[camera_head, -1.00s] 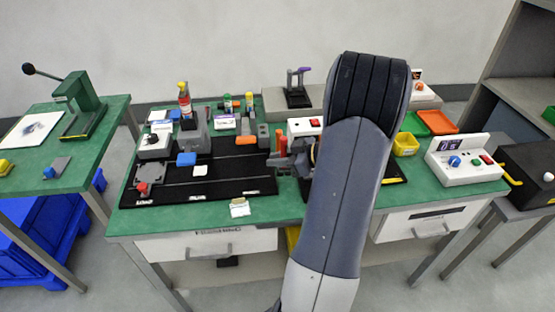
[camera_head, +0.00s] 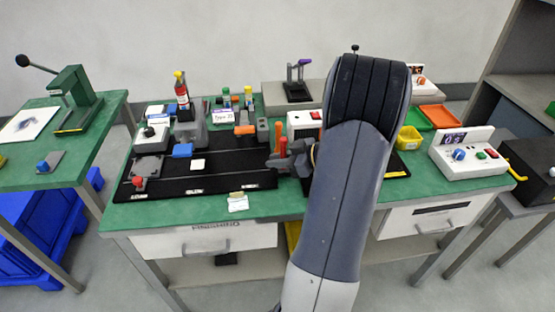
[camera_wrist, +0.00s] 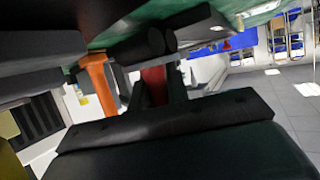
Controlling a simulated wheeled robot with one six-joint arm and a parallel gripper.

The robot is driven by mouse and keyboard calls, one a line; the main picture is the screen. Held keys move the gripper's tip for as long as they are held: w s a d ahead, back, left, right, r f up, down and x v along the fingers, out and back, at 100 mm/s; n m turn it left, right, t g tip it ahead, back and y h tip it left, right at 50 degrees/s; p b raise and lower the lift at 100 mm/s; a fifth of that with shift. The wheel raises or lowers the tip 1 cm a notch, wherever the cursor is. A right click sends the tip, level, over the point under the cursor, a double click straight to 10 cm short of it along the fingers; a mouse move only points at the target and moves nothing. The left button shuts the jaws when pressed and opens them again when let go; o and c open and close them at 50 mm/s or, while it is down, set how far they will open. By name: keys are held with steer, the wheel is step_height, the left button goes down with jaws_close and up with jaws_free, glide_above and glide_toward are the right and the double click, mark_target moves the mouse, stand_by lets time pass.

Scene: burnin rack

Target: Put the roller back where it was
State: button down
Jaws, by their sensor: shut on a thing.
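My gripper (camera_head: 285,160) is low over the right-middle of the green bench, beside the black mat. It is shut on a red handle (camera_wrist: 154,84), which shows between the two dark fingers in the wrist view and as a small red upright part (camera_head: 283,146) in the head view. This appears to be the roller. Dark cylinder ends (camera_wrist: 158,41) show just above the red part; I cannot tell whether they belong to it. An orange upright handle (camera_wrist: 98,80) stands close to the left of the fingers. My arm hides the bench behind the gripper.
The black mat (camera_head: 215,184) holds a blue block (camera_head: 182,151) and a white square (camera_head: 197,164). A grey-and-orange tool (camera_head: 245,129), a white box with a red switch (camera_head: 304,124) and a yellow bin (camera_head: 408,139) stand nearby. A white control box (camera_head: 466,155) is at right.

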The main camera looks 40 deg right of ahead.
steer(key=shift+s+f, duration=0.1)
steer(key=shift+f, duration=0.15)
